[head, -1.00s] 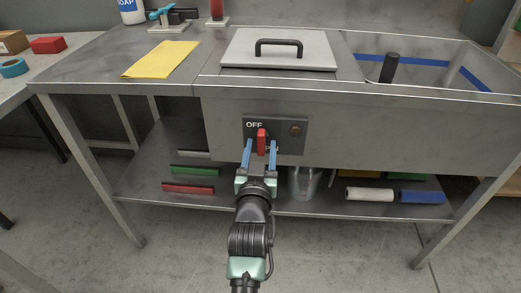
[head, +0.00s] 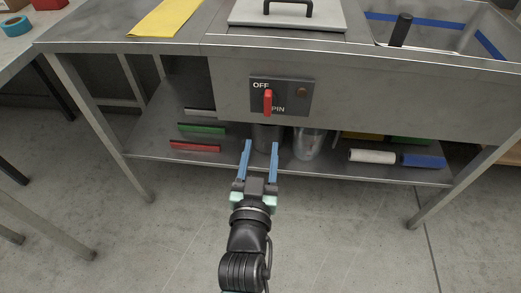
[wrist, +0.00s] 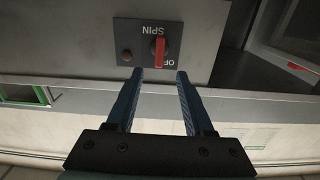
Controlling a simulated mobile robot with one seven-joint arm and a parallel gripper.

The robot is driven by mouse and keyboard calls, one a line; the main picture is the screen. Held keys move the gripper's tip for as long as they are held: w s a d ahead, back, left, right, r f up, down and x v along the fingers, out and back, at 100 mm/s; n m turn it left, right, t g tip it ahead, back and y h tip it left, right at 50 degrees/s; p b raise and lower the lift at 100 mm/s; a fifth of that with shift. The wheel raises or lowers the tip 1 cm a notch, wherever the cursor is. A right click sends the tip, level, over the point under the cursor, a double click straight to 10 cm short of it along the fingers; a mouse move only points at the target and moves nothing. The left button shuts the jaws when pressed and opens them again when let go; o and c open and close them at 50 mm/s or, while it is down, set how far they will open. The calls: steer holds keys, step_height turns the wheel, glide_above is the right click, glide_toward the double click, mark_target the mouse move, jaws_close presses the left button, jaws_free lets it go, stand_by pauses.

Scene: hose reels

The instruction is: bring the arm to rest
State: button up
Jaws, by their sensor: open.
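My gripper (head: 261,146) is open and empty, its two blue fingers apart. It is below and back from the switch panel (head: 294,97) on the front of the steel sink bench, touching nothing that I can see. The panel's red handle (head: 267,101) stands roughly upright, between the word OFF and a partly covered SPIN. In the wrist view the fingers (wrist: 160,73) point toward the panel (wrist: 130,37), which appears upside down, with the red handle (wrist: 161,49) beyond the fingertips and clear of them.
The bench's lower shelf (head: 235,160) is behind the fingers, with a clear container (head: 308,145), a white roll (head: 372,156), a blue roll (head: 423,160) and red and green bars at left. The grey floor (head: 340,230) in front is clear. Bench legs stand at both sides.

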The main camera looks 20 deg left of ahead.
steer(key=shift+s, duration=0.15)
stand_by(0.4)
steer(key=w+d+r+m+t+h, duration=0.1)
steer(key=w+d+r+t, duration=0.2)
steer(key=r, duration=1)
steer(key=d+r+m+t+h, duration=0.15)
steer(key=d+r, duration=0.35)
steer(key=r, duration=0.9)
steer(key=s+d+r+t+h, duration=0.1)
steer(key=s+d+r+t, duration=0.1)
steer(key=s+r, duration=0.35)
steer(key=s+d+r+t+h, duration=0.1)
steer(key=s+d+r+t, duration=0.15)
steer(key=r, duration=0.65)
steer(key=s+d+r+t+h, duration=0.1)
steer(key=s+d+r, duration=0.2)
steer(key=s+r, duration=0.3)
step_height(320, 180, up, 34)
steer(key=w+p, duration=0.2)
steer(key=p, duration=3.1)
steer(key=shift+w+a+f, duration=0.15)
steer(key=shift+w+a, duration=0.1)
steer(key=shift+a, duration=0.05)
steer(key=shift+m+y, duration=0.25)
steer(key=shift+c, duration=0.3)
